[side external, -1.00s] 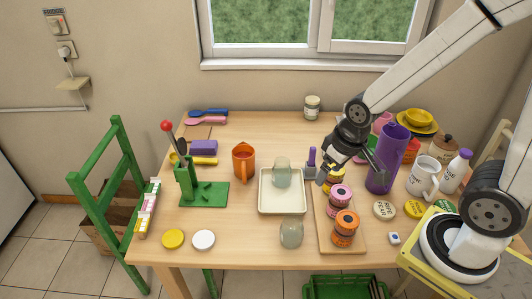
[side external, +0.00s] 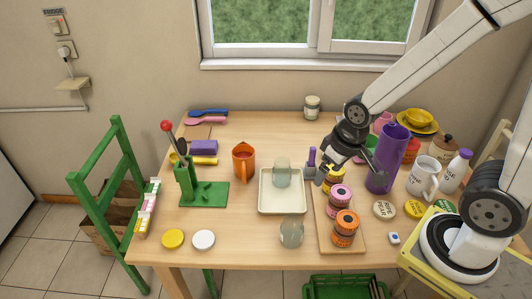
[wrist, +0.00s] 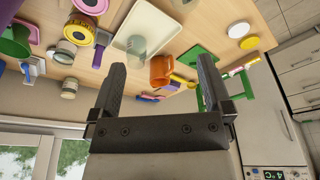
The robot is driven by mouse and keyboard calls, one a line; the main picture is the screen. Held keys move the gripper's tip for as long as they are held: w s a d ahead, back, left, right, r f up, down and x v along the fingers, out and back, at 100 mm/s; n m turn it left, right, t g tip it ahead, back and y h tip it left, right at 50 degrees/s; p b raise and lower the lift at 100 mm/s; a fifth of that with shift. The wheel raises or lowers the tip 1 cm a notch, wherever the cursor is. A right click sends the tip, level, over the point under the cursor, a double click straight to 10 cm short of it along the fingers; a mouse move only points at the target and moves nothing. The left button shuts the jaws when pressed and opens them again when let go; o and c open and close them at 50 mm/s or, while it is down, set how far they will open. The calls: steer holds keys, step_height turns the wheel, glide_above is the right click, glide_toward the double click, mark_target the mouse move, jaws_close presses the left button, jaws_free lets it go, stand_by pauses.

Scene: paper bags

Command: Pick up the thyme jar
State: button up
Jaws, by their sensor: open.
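Several small jars with coloured lids stand on a wooden board at the right of the table: one with a yellow lid (side external: 336,173), one pink-lidded (side external: 340,192) and one orange-lidded (side external: 346,222). A pale-lidded jar (side external: 312,107) stands alone at the back by the window; it also shows in the wrist view (wrist: 69,88). I cannot read which label says thyme. My gripper (side external: 348,171) is open and empty, above the back end of the board near the yellow-lidded jar. In the wrist view its fingers (wrist: 162,66) are wide apart with nothing gripped.
A tall purple vase (side external: 385,165) stands close right of my gripper. A cream tray (side external: 264,204) holding a glass jar (side external: 281,172) lies to the left. An orange mug (side external: 243,161) and a green stand (side external: 205,195) are farther left. The back middle of the table is clear.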

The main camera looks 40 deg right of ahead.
steer(key=m+t+y, duration=0.1)
steer(key=m+t, duration=0.1)
glide_above(292, 231)
step_height(292, 231, down, 5)
steer(key=w+a+f+m+t, duration=0.1)
steer(key=w+a+f+m, duration=0.1)
steer(key=a+f, duration=0.2)
steer(key=s+d+f+m+t+h, duration=0.1)
steer(key=s+f+m+t+h, duration=0.2)
steer(key=h, duration=0.6)
steer(key=s+f+t, duration=0.2)
steer(key=s+f, duration=0.1)
steer(key=f, duration=0.1)
steer(key=shift+d+f, duration=0.15)
steer(key=shift+f, duration=0.2)
steer(key=shift+s, duration=0.1)
steer(key=shift+x, duration=1.3)
steer(key=shift+d, duration=0.15)
